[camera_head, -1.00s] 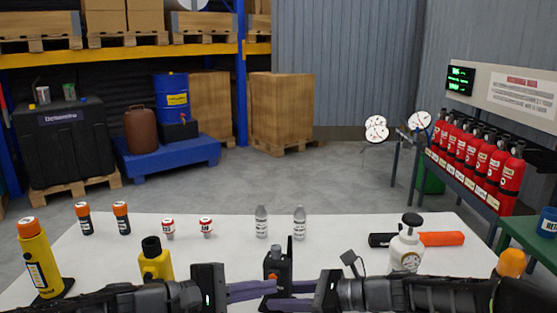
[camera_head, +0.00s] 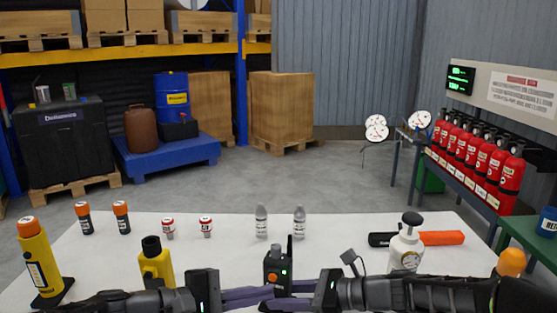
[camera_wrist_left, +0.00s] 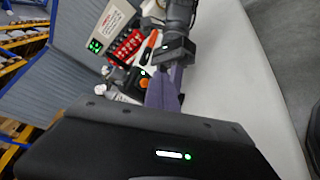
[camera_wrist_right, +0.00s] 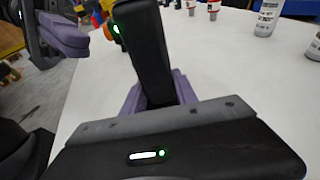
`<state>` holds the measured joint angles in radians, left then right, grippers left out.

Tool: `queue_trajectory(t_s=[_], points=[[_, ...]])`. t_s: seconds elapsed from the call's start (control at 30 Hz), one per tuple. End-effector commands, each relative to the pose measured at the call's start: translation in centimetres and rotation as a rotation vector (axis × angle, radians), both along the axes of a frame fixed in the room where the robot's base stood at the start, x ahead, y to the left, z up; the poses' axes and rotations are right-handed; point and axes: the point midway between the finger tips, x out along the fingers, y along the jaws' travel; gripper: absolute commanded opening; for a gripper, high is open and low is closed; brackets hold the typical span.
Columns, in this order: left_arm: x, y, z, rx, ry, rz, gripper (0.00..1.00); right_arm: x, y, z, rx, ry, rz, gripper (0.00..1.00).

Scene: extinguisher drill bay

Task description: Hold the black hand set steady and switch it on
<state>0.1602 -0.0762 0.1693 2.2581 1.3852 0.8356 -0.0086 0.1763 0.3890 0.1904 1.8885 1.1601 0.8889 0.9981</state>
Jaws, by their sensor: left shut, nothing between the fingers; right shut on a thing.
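The black hand set (camera_head: 277,268) stands upright near the table's front edge in the head view, with an antenna and an orange button on its face. A small green light glows on it. My right gripper (camera_head: 284,303) is shut on its lower body; the right wrist view shows the dark body (camera_wrist_right: 146,55) between the purple fingers. My left gripper (camera_head: 268,292) is shut and empty, its fingertips close in front of the hand set, below the orange button. The left wrist view shows the hand set (camera_wrist_left: 134,78) just beyond the left fingers. Whether the left tips touch it is unclear.
A yellow torch-like item (camera_head: 155,262) stands left of the hand set, and a white pump bottle (camera_head: 406,244) stands to the right.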

Motion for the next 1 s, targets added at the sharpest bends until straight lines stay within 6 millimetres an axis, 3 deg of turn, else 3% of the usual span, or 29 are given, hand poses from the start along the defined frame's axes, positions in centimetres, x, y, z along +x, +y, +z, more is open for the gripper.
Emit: queue_trajectory(t_s=[0.4, 0.77, 0.8, 1.0], points=[[-4.2, 1.3, 0.0, 0.000, -0.001, 0.001, 0.00, 0.0, 0.0, -0.1, -0.001, 0.001, 0.000, 0.00], [-4.9, 1.5, 0.0, 0.000, 0.000, 0.000, 0.00, 0.0, 0.0, -0.1, -0.001, 0.000, 0.000, 0.00], [-4.9, 1.5, 0.0, 0.000, 0.000, 0.000, 0.00, 0.0, 0.0, -0.1, -0.001, 0.001, 0.000, 0.37], [-4.9, 1.5, 0.0, 0.000, 0.000, 0.000, 0.00, 0.0, 0.0, 0.0, 0.000, 0.001, 0.000, 0.53]])
